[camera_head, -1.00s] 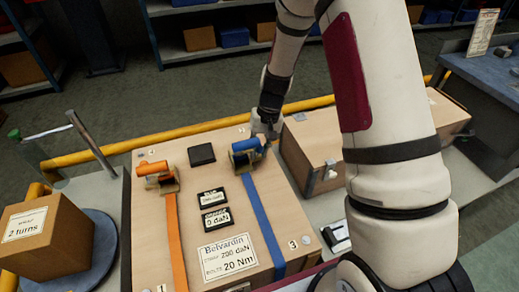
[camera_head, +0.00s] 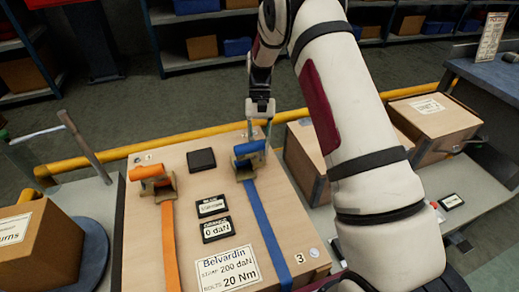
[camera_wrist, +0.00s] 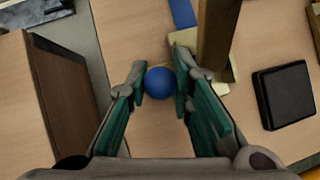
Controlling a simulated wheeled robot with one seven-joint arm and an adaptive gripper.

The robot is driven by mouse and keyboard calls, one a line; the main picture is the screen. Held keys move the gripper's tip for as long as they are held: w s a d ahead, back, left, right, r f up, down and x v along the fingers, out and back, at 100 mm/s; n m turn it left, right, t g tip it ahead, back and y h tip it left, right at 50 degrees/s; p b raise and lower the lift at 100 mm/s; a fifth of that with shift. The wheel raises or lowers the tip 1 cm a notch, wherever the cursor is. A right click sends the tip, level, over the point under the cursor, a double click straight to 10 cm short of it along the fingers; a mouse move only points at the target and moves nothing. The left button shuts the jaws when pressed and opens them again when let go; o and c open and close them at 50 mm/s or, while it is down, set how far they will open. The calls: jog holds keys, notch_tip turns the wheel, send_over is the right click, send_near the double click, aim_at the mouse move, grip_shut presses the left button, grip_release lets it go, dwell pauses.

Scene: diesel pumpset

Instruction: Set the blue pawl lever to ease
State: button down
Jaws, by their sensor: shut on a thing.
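The blue pawl lever's round knob (camera_wrist: 160,82) sits between my fingertips in the wrist view. My gripper (camera_wrist: 159,84) is shut on it, one finger on each side. In the head view my gripper (camera_head: 258,112) points down just behind the blue-handled ratchet (camera_head: 249,148), with a thin upright stem under the fingers. This ratchet sits at the far end of the blue strap (camera_head: 268,225) on a wooden crate (camera_head: 150,240). The stem's lower end is hidden, and I cannot read a pawl position mark.
An orange-handled ratchet (camera_head: 150,173) on an orange strap (camera_head: 170,245) stands to the left. A black square block (camera_head: 201,159) lies between the ratchets. A small display (camera_head: 216,229) reads 0 daN. Another wooden crate (camera_head: 302,150) stands close on the right; a yellow rail (camera_head: 190,137) runs behind.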

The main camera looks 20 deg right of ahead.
jog(key=shift+w, duration=0.1)
dwell(0.3)
jog(key=c, duration=1.7)
grip_release()
jog(key=shift+o, duration=0.2)
jog(key=v, duration=1.2)
jog(key=shift+a, duration=0.1)
